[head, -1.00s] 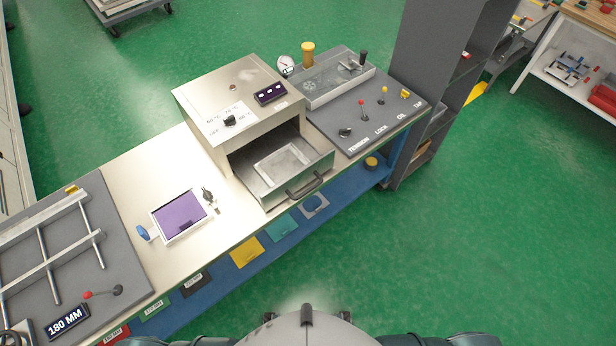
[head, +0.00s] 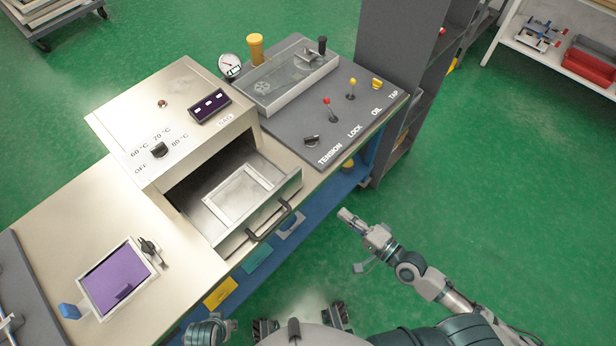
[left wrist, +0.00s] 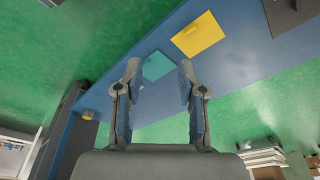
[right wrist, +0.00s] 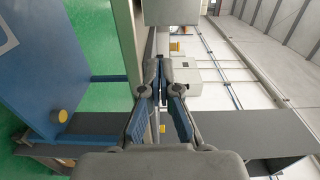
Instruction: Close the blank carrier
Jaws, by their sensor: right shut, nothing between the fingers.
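A white-framed carrier with a purple sheet (head: 118,280) lies flat on the bench in the head view. It has a blue tab (head: 69,311) at its left corner and a dark clamp (head: 149,248) at its right. The oven's drawer (head: 275,214) is pulled out, with a pale framed plate (head: 238,193) inside and a dark handle in front. I cannot tell which of the two is the blank carrier. My right gripper (head: 347,215) is shut and empty, right of the drawer and apart from it. My left gripper (left wrist: 160,70) is open and empty; its arm barely shows at the head view's bottom edge.
The oven (head: 165,125) has a temperature knob and a dark display. A grey panel (head: 310,115) with red and yellow levers stands right of it. A dark shelf cabinet (head: 400,70) stands beyond the bench's right end. Green floor right of the bench is open.

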